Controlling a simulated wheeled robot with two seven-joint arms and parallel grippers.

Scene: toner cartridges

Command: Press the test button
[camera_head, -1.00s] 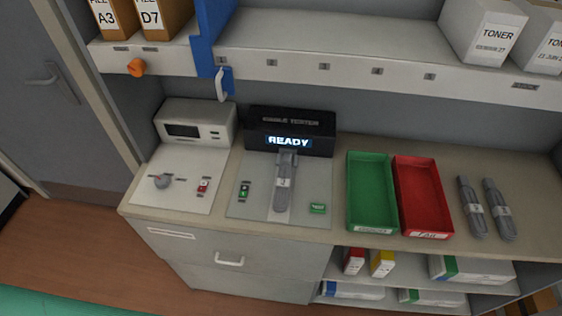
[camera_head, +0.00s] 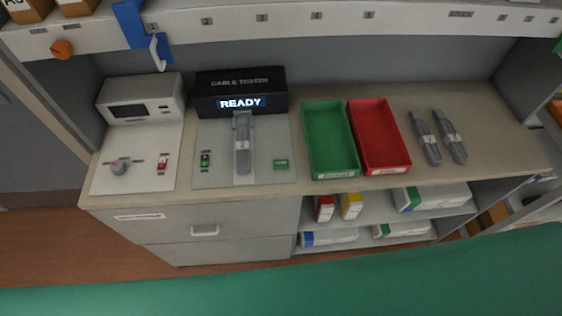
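The cable tester (camera_head: 240,86) is a black box at the back of the counter, and its display (camera_head: 241,103) reads READY. A grey cable (camera_head: 243,150) lies in front of it on a light panel (camera_head: 219,172), its upper end at the tester. A small green button (camera_head: 281,164), likely the test button, is at the panel's lower right; its label is too small to read. A switch with a green part (camera_head: 206,160) is on the panel's left. Neither of my grippers is in view.
A green tray (camera_head: 347,174) and a red tray (camera_head: 392,168) stand right of the tester, both empty. Two more grey cables (camera_head: 428,140) lie further right. A grey device (camera_head: 141,97) with a knob panel (camera_head: 136,183) is on the left. A shelf (camera_head: 281,30) overhangs the back.

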